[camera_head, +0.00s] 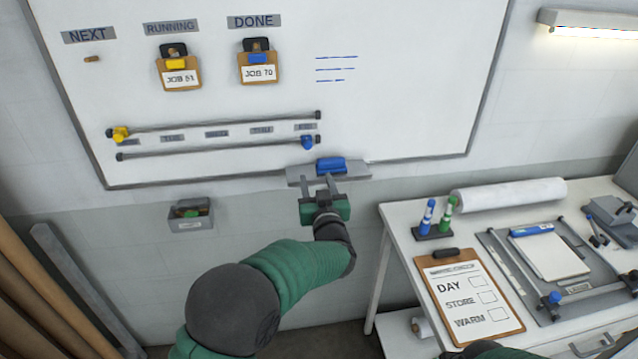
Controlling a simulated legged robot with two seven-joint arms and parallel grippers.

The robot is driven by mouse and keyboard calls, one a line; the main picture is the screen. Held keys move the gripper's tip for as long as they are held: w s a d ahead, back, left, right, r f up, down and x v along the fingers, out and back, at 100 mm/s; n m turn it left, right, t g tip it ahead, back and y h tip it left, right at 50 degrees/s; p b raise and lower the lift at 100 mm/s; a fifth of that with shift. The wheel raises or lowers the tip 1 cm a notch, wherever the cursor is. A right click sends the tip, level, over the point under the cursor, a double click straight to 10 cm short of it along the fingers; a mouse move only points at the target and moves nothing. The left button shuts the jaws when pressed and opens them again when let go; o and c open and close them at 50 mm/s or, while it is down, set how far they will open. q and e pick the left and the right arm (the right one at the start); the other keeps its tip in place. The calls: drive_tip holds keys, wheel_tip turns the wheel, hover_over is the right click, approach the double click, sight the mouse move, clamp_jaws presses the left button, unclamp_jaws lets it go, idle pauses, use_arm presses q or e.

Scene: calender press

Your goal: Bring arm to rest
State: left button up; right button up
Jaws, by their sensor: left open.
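My left gripper (320,184) is in front of the whiteboard's lower edge. It is open, with its two grey fingers pointing up at the small grey tray (356,172). A blue block, probably an eraser (331,164), lies on that tray just beyond the fingertips. Nothing shows between the fingers; whether they touch the tray is unclear. My green left arm reaches up from the bottom of the view. A dark and green piece at the bottom edge right of centre is probably part of my right arm; its gripper is out of view.
The whiteboard (410,90) carries two clipboards and two slider rails. A grey box (190,216) is on the wall at left. The white table (400,217) at right holds a day clipboard (466,296), markers, a paper roll (508,194) and a press. Long tubes lean at far left.

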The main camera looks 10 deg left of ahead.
use_arm(q)
drive_tip(key=s+a+f+m+g+h, duration=0.1)
drive_tip(key=s+a+f+g, duration=0.2)
drive_tip(key=s, duration=1)
drive_tip(key=s+a+f+m+g+h, duration=0.1)
drive_tip(key=s+a+f+g+h, duration=0.1)
drive_tip(key=s+a+f+g, duration=0.2)
drive_tip(key=s+a+f+m+g+h, duration=0.1)
drive_tip(key=s+a+f+g, duration=0.3)
drive_tip(key=s, duration=1.7)
drive_tip(key=shift+s+a+f+g+h, duration=0.15)
drive_tip(key=shift+s+f+g+h, duration=0.2)
drive_tip(key=shift+f+g, duration=2.5)
drive_tip(key=shift+a+f+t, duration=0.3)
drive_tip(key=shift+f+t, duration=0.65)
drive_tip(key=shift+d, duration=0.15)
